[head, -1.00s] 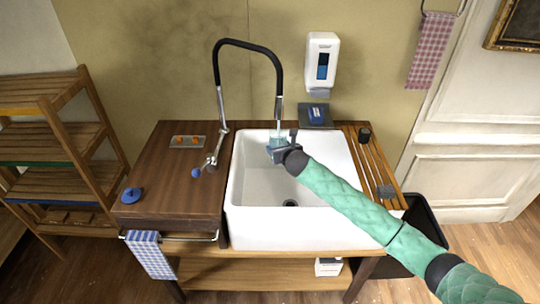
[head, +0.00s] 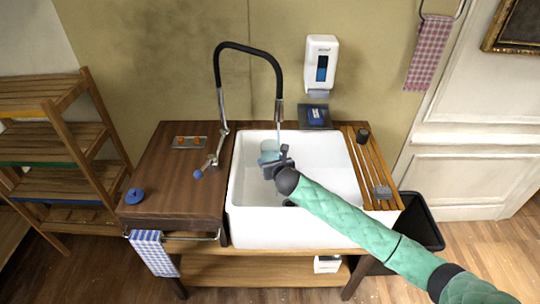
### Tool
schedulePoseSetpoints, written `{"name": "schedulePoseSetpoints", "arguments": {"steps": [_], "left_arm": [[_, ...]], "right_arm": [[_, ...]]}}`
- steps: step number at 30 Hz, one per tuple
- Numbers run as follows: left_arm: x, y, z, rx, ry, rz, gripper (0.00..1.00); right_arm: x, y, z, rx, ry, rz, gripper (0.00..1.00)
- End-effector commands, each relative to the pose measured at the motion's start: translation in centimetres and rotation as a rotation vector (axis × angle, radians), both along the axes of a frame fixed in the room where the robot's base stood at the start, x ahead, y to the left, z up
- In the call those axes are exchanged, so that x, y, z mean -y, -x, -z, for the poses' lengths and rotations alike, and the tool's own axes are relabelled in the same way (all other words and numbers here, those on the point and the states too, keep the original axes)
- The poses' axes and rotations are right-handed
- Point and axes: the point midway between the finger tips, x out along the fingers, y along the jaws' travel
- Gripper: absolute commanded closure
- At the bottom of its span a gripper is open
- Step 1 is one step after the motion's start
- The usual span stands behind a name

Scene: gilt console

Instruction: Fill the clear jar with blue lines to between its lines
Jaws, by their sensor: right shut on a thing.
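The clear jar (head: 268,148) is over the sink basin, with a pale blue tint; its lines and water level are too small to read. My right gripper (head: 271,164) is shut on the jar, and hides part of its lower side. The black hose tap ends in a metal spout (head: 279,112) above and slightly right of the jar. A thin pale streak, seemingly water, hangs below the spout beside the jar; I cannot tell whether it enters the jar. My left gripper is not in view.
The white sink (head: 262,226) has a dark drain partly behind my right arm. A slatted board (head: 367,165) lies right of the basin.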

Motion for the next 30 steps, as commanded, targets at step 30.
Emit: {"name": "schedulePoseSetpoints", "arguments": {"steps": [30], "left_arm": [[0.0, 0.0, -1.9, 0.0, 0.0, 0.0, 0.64]], "right_arm": [[-1.4, 3.0, -1.5, 0.001, -0.002, -0.001, 0.72]]}}
